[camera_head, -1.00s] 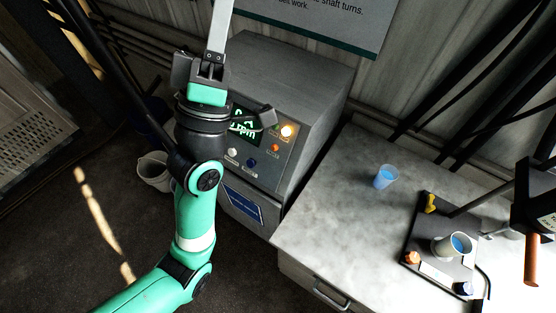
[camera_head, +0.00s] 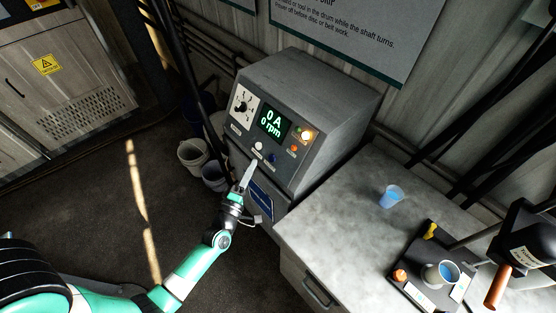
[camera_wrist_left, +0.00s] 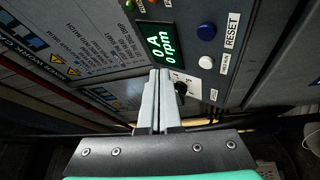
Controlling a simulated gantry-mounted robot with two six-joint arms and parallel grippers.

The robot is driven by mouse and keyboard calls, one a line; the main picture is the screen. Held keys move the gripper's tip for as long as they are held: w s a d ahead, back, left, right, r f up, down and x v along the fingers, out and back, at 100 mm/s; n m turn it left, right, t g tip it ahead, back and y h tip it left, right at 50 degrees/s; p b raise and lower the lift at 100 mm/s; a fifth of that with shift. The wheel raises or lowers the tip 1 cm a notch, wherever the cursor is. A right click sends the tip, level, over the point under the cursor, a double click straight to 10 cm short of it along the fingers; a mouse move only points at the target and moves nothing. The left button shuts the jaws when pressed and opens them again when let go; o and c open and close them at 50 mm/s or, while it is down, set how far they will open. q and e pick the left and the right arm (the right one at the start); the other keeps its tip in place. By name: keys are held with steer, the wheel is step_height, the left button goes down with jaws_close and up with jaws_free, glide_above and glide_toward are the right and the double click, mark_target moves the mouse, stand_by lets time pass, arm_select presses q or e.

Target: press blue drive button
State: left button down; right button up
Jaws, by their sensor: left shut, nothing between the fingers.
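The blue button (camera_head: 273,157) sits on the sloped front panel of the grey control cabinet, right of a white button (camera_head: 259,146) and below the display. In the left wrist view the blue button (camera_wrist_left: 206,31) is at upper right, with a label reading RESET beside it. The white button (camera_wrist_left: 206,62) is below it there. My left gripper (camera_head: 253,166) is shut and empty, its fingers pointing up at the panel's lower edge, just below the white button. In the left wrist view the shut fingertips (camera_wrist_left: 160,73) appear by the display, left of the black knob (camera_wrist_left: 180,88). Contact cannot be judged.
The display (camera_head: 272,123) reads 0 A, 0 rpm. An orange lamp (camera_head: 307,135) is lit. A grey bench (camera_head: 340,235) on the right holds a blue cup (camera_head: 391,196) and a tray (camera_head: 408,285). Buckets (camera_head: 193,154) stand left of the cabinet.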

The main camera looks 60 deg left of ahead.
mark_target(272, 158)
arm_select(q)
steer(key=shift+s+a+f+g, duration=0.2)
steer(key=shift+s+a, duration=0.15)
steer(key=shift+s, duration=0.15)
steer(key=shift+s+a+f+g, duration=0.2)
steer(key=shift+s+a, duration=0.1)
steer(key=shift+s, duration=0.2)
steer(key=shift+y, duration=0.3)
steer(key=shift+w+a+f+b, duration=0.2)
steer(key=shift+w+f+b, duration=0.45)
steer(key=shift+w, duration=0.6)
steer(key=shift+w+a+f+b, duration=0.25)
steer(key=shift+w+f+b, duration=0.45)
steer(key=shift+w, duration=0.6)
steer(key=shift+w+a+f+b, duration=0.2)
steer(key=shift+w+f+b, duration=0.25)
steer(key=shift+w+f, duration=0.6)
steer(key=shift+w+r, duration=0.2)
steer(key=shift+r, duration=0.05)
steer(key=shift+w+f, duration=0.1)
steer(key=shift+w+f+b, duration=0.1)
steer(key=shift+w+b, duration=0.15)
steer(key=shift+b, duration=0.05)
